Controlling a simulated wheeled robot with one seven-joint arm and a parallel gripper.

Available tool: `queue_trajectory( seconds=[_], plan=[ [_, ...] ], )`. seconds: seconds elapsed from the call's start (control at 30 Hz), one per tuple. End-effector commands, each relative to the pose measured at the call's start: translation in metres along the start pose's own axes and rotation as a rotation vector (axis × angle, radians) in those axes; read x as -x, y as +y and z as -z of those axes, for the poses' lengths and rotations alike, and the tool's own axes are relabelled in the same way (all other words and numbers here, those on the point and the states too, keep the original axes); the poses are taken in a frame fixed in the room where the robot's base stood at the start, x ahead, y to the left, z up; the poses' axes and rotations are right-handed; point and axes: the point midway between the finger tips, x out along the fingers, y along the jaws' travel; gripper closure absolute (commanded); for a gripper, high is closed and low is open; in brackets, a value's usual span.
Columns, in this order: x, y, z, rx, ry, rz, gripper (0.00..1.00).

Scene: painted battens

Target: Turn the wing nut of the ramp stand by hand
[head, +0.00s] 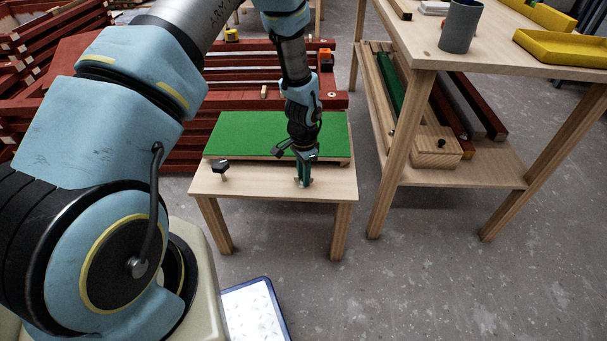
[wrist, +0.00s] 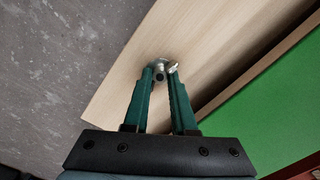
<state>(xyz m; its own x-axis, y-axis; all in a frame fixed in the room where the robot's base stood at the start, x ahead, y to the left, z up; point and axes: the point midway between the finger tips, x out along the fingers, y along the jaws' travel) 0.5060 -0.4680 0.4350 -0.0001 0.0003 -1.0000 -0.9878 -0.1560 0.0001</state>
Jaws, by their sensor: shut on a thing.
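The ramp stand is a low wooden table (head: 270,190) with a green panel (head: 250,135) on its top; the bare wood (wrist: 215,45) and green panel (wrist: 275,115) also show in the wrist view. The metal wing nut (wrist: 172,68) sits near the wooden edge, between my fingertips. My gripper (head: 304,184) points down at the front right of the stand. In the wrist view its green fingers (wrist: 160,75) are shut on the wing nut. In the head view the fingers mostly hide the nut.
A black-headed knob (head: 222,168) stands on the front left of the stand. A wooden workbench (head: 480,50) with a lower shelf of battens is close on the right. Red battens (head: 230,90) are stacked behind. Grey floor (head: 420,270) is clear in front.

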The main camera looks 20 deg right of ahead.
Motion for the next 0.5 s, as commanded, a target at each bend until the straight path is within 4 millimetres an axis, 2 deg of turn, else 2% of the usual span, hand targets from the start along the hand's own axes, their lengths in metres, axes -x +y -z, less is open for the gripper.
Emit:
queue_trajectory(
  seconds=[0.5],
  plan=[
    [0.0009, -0.0001, 0.0006, 0.464, 0.001, 0.001, 1.0]
  ],
)
